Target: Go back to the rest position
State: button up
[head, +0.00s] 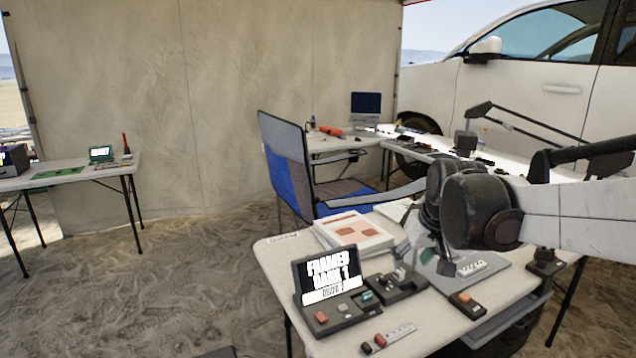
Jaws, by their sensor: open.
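My gripper (442,258) points down over the near table (275,262), above a grey board (494,280) and close to a pale block (472,269) on it. Nothing shows held between its fingers, though they are small and partly hidden by my arm. It is open. My arm reaches in from the right edge. I cannot tell whether the fingertips touch the board.
On the near table are a screen device (328,278), a dark tray (396,288), a white box (353,231) and small blocks. A blue folding chair (290,168) stands behind. Another table (72,182) is at left. Sand between is clear.

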jog(key=s+f+m+t+p, duration=0.1)
jog(key=s+f, duration=0.1)
jog(key=s, duration=2.1)
jog(key=shift+s+a+m+t+h+p, duration=0.15)
jog(key=shift+s+m+t+h+p, duration=0.15)
jog(key=shift+m+t, duration=0.1)
